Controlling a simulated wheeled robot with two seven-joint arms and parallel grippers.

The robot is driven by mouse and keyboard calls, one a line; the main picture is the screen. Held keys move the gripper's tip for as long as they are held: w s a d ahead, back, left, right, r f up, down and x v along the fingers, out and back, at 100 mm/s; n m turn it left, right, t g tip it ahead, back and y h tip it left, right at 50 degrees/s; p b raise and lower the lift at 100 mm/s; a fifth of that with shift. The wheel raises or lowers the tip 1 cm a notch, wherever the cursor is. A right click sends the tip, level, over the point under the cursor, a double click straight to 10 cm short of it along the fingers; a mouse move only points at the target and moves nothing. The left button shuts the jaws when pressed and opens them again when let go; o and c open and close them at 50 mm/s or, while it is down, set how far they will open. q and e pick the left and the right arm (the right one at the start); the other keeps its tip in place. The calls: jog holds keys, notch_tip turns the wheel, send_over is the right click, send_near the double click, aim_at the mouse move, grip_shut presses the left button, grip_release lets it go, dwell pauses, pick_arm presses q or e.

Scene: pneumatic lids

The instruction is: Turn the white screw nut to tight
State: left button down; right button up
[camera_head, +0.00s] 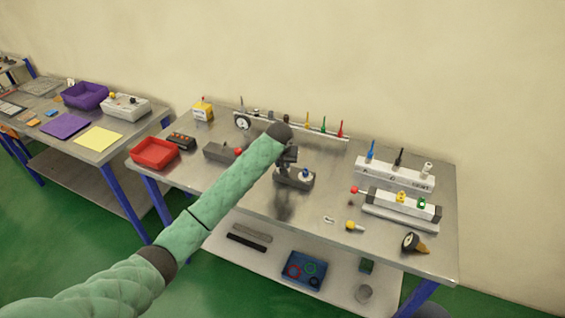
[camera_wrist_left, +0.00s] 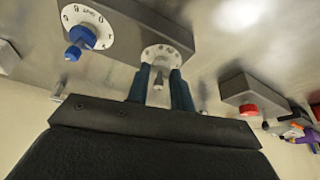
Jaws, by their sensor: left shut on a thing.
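A grey block (camera_wrist_left: 130,30) carries two white numbered dials; in the head view the block (camera_head: 293,181) stands near the middle of the metal table. The left dial holds a blue knob (camera_wrist_left: 80,38). The white screw nut (camera_wrist_left: 158,82) is at the other dial (camera_wrist_left: 160,54), between the fingers of my left gripper (camera_wrist_left: 161,76). The gripper is shut on it, and the fingers partly cover that dial. In the head view my left gripper (camera_head: 289,160) is over the block, and it hides the nut there. My right gripper is not in view.
A second grey block (camera_head: 219,152) with a red knob stands left of my gripper. A red tray (camera_head: 153,153) is at the table's left. A rail of coloured tools (camera_head: 290,125) runs behind. White blocks (camera_head: 395,172) with valves stand at the right. The table's front middle is mostly clear.

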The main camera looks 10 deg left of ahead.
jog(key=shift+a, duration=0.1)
pick_arm(q)
jog(key=c, duration=1.2)
grip_release()
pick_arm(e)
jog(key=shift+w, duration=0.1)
pick_arm(q)
jog(key=shift+s+r+b, duration=0.2)
jog(key=shift+r+b, duration=0.2)
jog(key=b+v, duration=0.2)
jog(key=v, duration=0.5)
jog(key=shift+b, duration=0.3)
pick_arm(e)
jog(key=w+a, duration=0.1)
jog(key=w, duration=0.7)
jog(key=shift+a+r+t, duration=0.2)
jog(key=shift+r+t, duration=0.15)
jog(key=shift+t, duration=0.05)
pick_arm(q)
jog(key=shift+f, duration=0.1)
